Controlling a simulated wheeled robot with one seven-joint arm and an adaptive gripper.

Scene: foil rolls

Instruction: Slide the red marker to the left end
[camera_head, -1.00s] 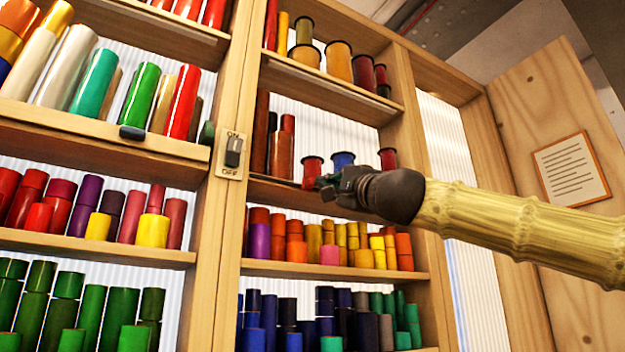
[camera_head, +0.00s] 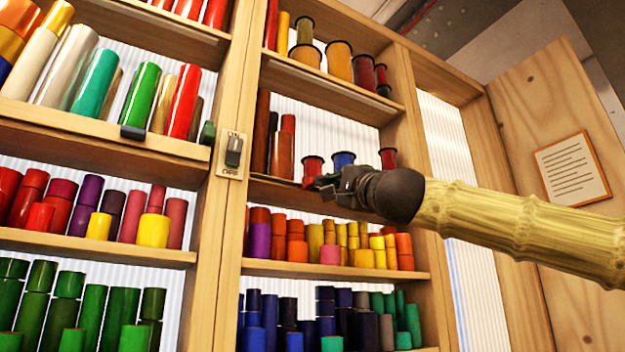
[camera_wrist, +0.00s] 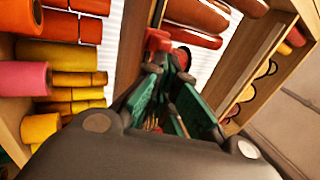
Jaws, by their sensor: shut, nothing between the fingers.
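The red marker (camera_head: 309,183) is a small red block at the front edge of the right-hand middle shelf (camera_head: 265,187). In the wrist view it (camera_wrist: 158,41) shows just beyond the fingertips. My gripper (camera_head: 324,183) is at the marker's right side in the head view. Its fingers are shut with nothing between them. The fingertips (camera_wrist: 168,72) are very close to the marker; I cannot tell whether they touch it. The shelf edge lies left of the marker, and my fingers and wrist hide part of the edge to its right.
Red and blue spools (camera_head: 343,160) stand on the shelf just behind my gripper. Brown-red rolls (camera_head: 282,153) stand further left. An ON/OFF switch (camera_head: 233,152) is on the upright post. Rolls (camera_head: 296,250) fill the shelf below. An open door panel (camera_head: 545,150) is at right.

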